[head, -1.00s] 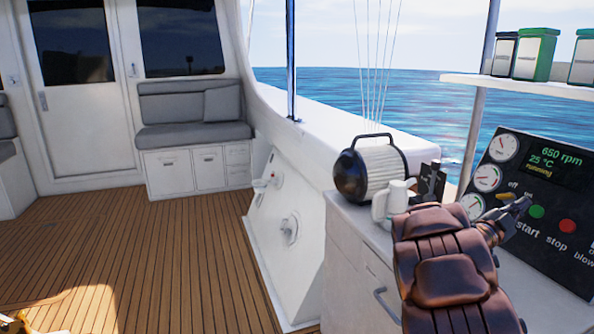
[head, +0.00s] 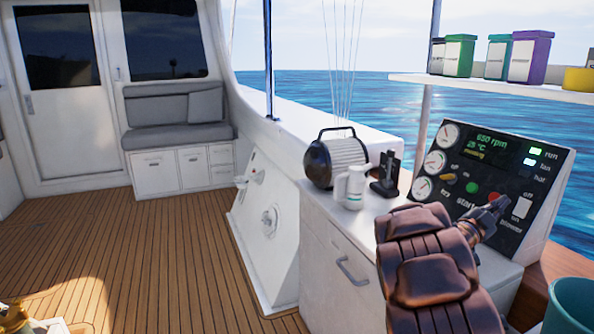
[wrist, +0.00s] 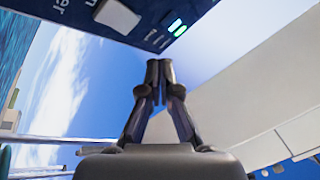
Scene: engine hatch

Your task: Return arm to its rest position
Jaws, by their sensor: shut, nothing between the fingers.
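My gripper (head: 499,205) is in front of the lower right part of the dark engine control panel (head: 466,152), near the white blower switch (head: 521,208). Its two fingers are closed together at the tips, with nothing between them. They also show shut in the wrist view (wrist: 159,66). My brown padded arm fills the lower right of the head view. The panel display reads 650 rpm and 25 °C, and the run and fan lights are lit. In the wrist view the panel (wrist: 145,33) shows upside down beyond the fingertips. I cannot tell whether they touch it.
A black-and-white lantern-like unit (head: 340,160), a white mug (head: 350,187) and a small black lever block (head: 386,174) stand left of my arm on the white counter. Several canisters stand on the shelf (head: 500,87) above. A teal bucket (head: 572,306) is at lower right.

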